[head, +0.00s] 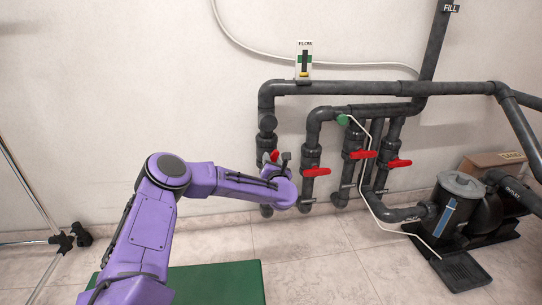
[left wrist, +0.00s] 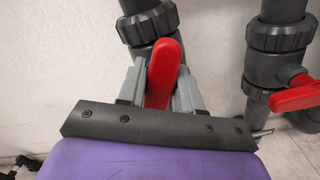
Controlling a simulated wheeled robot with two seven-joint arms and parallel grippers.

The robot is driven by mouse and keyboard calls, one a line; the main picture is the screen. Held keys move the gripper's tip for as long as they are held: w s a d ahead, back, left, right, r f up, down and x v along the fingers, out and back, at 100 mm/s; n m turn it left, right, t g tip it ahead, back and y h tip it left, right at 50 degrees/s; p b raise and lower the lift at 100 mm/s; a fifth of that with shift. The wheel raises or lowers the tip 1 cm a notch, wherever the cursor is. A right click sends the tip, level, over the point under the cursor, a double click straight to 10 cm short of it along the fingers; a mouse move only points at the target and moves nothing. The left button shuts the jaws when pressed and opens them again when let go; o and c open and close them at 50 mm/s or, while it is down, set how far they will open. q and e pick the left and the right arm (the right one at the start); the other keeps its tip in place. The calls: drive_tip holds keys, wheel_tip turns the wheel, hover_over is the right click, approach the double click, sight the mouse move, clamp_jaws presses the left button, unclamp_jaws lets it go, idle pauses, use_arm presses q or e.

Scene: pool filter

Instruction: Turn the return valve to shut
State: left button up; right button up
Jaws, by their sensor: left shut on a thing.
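A red valve handle (left wrist: 163,72) on the leftmost dark grey pipe stands between the two grey fingers of my left gripper (left wrist: 162,85) in the left wrist view. The gripper is shut on this handle. In the head view only a bit of the red handle (head: 273,156) shows behind my left gripper (head: 272,164), whose fingers are mostly hidden by the purple wrist. I cannot read a label that names this valve as the return. My right gripper is in neither view.
Other red handles sit to the right, the nearest (head: 316,172) on the neighbouring pipe, then one (head: 362,155) and another (head: 399,163). A FLOW gauge (head: 304,62) is above. A pump (head: 462,205) stands at right. A green mat (head: 215,284) lies on the tiled floor.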

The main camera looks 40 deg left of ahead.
use_arm(q)
drive_tip(key=m+p, duration=0.1)
drive_tip(key=m, duration=0.1)
drive_tip(key=m+p, duration=0.1)
drive_tip(key=m, duration=0.1)
drive_tip(key=shift+w+d+r+p, duration=0.1)
drive_tip(key=shift+w+d+p, duration=0.05)
drive_tip(key=shift+p, duration=0.15)
drive_tip(key=shift+m+p, duration=0.3)
drive_tip(key=shift+m, duration=0.1)
drive_tip(key=m, duration=0.1)
drive_tip(key=m+p, duration=0.1)
drive_tip(key=m, duration=0.1)
drive_tip(key=m+p, duration=0.1)
drive_tip(key=shift+w+f, duration=0.1)
drive_tip(key=shift+f, duration=0.2)
drive_tip(key=shift+f+m+p, duration=0.15)
drive_tip(key=shift+m+p, duration=0.3)
drive_tip(key=shift+m, duration=0.45)
drive_tip(key=shift+f+m+p, duration=0.15)
drive_tip(key=shift+m+p, duration=0.3)
drive_tip(key=shift+m, duration=0.45)
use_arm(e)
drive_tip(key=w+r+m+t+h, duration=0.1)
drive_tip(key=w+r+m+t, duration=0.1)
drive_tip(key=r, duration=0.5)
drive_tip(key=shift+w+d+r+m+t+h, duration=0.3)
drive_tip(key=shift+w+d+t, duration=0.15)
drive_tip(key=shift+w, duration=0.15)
